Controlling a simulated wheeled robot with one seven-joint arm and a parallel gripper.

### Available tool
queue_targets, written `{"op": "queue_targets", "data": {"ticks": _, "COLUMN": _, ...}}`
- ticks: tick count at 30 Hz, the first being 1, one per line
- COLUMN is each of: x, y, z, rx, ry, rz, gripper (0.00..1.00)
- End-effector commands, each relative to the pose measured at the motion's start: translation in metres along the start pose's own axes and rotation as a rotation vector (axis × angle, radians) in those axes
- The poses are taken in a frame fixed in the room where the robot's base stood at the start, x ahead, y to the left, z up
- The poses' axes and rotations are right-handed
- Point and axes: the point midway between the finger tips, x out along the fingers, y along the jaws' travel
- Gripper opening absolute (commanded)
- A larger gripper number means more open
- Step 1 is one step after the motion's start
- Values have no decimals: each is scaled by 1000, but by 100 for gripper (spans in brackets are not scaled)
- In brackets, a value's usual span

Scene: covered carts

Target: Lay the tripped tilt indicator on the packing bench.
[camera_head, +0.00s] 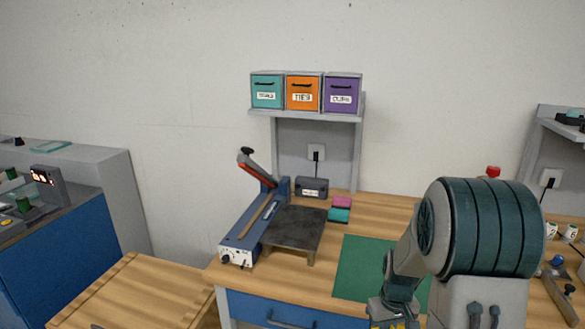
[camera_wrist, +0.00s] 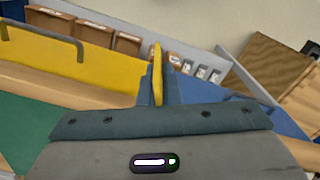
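The wooden bench (camera_head: 385,210) in the middle of the head view carries a heat sealer and a green mat, and looks like the packing bench. My gripper (camera_wrist: 158,82) shows in the wrist view, its fingers close together around a thin yellow piece (camera_wrist: 157,68). The piece is seen edge-on, so its face is hidden and I cannot tell from it whether it is the tripped tilt indicator. In the head view my arm hangs over the bench's right part, and the gripper's fingertips are out of frame. No other tilt indicator can be made out.
A blue heat sealer (camera_head: 250,229) with a dark plate (camera_head: 293,229) takes the bench's left part. The green mat (camera_head: 362,267) is bare where visible. Pink (camera_head: 342,202) and teal (camera_head: 339,216) blocks lie behind it. A shelf (camera_head: 306,115) holds labelled bins. A yellow panel (camera_wrist: 60,65) shows in the wrist view.

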Motion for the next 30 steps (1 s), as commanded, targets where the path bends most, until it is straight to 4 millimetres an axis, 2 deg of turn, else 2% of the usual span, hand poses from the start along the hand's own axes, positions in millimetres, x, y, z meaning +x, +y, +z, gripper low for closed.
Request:
{"op": "queue_targets", "data": {"ticks": 1, "x": 15, "y": -15, "z": -9, "rx": 19, "ry": -7, "rz": 0, "gripper": 0}}
{"op": "queue_targets", "data": {"ticks": 3, "x": 31, "y": -32, "z": -20, "rx": 58, "ry": -6, "rz": 3, "gripper": 0}}
{"op": "queue_targets", "data": {"ticks": 6, "x": 50, "y": -52, "z": -29, "rx": 105, "ry": -6, "rz": 5, "gripper": 0}}
{"op": "queue_targets", "data": {"ticks": 10, "x": 64, "y": -67, "z": -36, "rx": 145, "ry": -4, "rz": 8, "gripper": 0}}
{"op": "queue_targets", "data": {"ticks": 15, "x": 70, "y": -73, "z": -39, "rx": 162, "ry": -1, "rz": 10, "gripper": 0}}
{"op": "queue_targets", "data": {"ticks": 30, "x": 69, "y": -74, "z": -39, "rx": 162, "ry": -1, "rz": 10, "gripper": 0}}
